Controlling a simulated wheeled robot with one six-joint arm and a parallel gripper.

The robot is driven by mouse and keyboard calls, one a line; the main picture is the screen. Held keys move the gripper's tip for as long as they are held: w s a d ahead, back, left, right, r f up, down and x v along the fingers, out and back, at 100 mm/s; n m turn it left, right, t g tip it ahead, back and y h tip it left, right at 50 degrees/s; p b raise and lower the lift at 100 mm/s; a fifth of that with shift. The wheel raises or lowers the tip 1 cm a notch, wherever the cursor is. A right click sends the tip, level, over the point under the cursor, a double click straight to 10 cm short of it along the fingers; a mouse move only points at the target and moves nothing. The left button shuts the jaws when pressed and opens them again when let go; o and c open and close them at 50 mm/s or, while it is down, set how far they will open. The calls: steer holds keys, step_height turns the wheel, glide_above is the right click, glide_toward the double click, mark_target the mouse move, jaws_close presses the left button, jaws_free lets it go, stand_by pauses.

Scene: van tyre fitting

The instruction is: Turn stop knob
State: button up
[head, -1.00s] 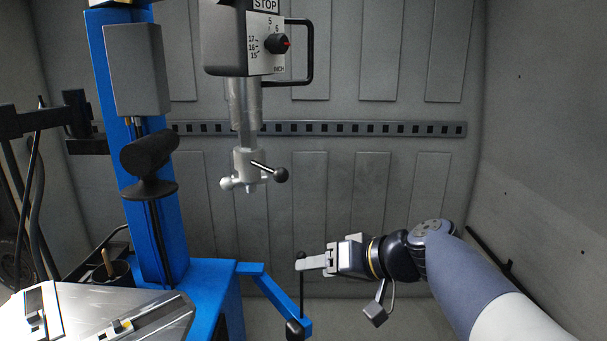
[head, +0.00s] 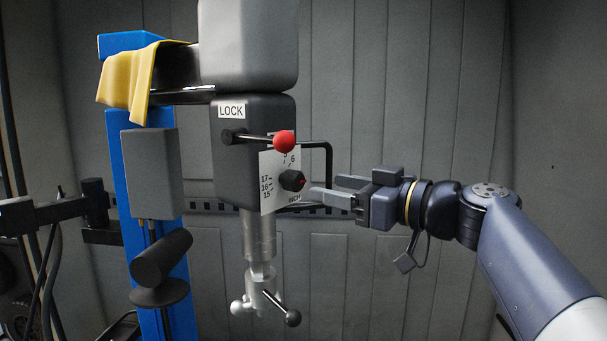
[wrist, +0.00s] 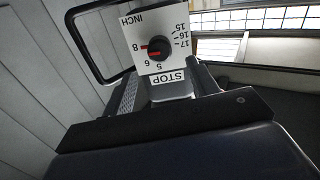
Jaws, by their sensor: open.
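The stop knob (head: 291,180) is a small black knob with a red pointer mark on a white dial plate (head: 267,190). The plate is on the side of the grey tool head. In the wrist view the knob (wrist: 158,48) appears upside down with its plate, marked STOP, INCH and numbers.
A yellow cloth (head: 130,82) hangs on the blue column (head: 192,300). The lower right is clear apart from my arm.

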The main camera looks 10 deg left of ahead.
mark_target(300, 182)
steer(key=p+x, duration=0.2)
steer(key=x, duration=0.5)
steer(key=shift+w+a, duration=0.15)
steer(key=shift+a, duration=0.15)
steer(key=shift+c, duration=0.3)
steer(key=c, duration=0.9)
steer(key=shift+f, duration=0.1)
steer(key=shift+c, duration=0.2)
